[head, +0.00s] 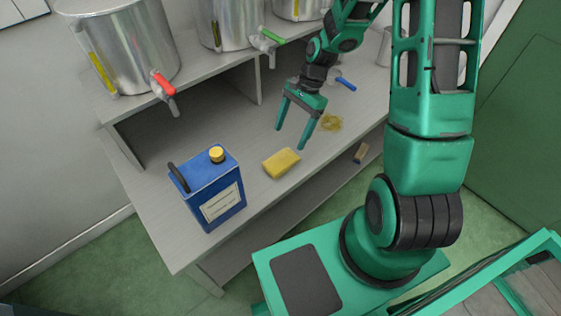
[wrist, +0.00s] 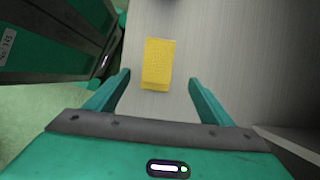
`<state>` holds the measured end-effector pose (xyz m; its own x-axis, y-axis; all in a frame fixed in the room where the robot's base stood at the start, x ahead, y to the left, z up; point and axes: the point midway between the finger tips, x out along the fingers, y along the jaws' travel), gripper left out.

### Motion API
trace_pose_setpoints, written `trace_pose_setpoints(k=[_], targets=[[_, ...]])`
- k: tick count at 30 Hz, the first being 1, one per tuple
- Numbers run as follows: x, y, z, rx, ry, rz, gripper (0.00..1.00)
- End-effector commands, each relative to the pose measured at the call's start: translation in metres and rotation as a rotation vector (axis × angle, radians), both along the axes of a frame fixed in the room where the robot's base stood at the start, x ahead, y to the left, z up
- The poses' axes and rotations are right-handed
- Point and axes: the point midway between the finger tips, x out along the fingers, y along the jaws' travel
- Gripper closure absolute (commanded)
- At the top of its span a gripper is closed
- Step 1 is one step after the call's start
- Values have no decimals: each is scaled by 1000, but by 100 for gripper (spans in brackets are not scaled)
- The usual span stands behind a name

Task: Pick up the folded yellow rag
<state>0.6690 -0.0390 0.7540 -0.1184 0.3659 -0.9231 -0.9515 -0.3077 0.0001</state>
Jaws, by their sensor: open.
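The folded yellow rag (head: 281,163) lies flat on the grey bench top near its front edge, to the right of a blue can. In the wrist view the rag (wrist: 158,64) lies just beyond and between my fingertips. My gripper (head: 290,137) is open and empty, above the bench, with its fingers pointing down. In the wrist view both fingers of the gripper (wrist: 158,78) are spread wider than the rag. Nothing covers the rag in either view.
A blue can (head: 211,190) with a yellow cap stands left of the rag. A yellowish puddle (head: 331,123) and a blue-handled item (head: 346,84) lie to the right. Steel tanks with taps (head: 119,45) stand on a raised shelf behind. A small brown block (head: 361,153) sits below the bench edge.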

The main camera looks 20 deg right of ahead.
Motion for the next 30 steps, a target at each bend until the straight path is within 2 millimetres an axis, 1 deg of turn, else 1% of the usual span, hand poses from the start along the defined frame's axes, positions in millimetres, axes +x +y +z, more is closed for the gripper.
trace_pose_setpoints(k=[6, 9, 16, 24, 27, 30], targets=[[-5, 12, -30, 0, 4, 3, 25], [-6, 16, -40, 0, 3, 2, 25], [-9, 20, -53, -1, 3, 2, 25], [-15, 30, -87, -1, 3, 2, 25], [-15, 32, -94, -1, 1, 3, 25], [-16, 33, -96, -1, 1, 3, 25]])
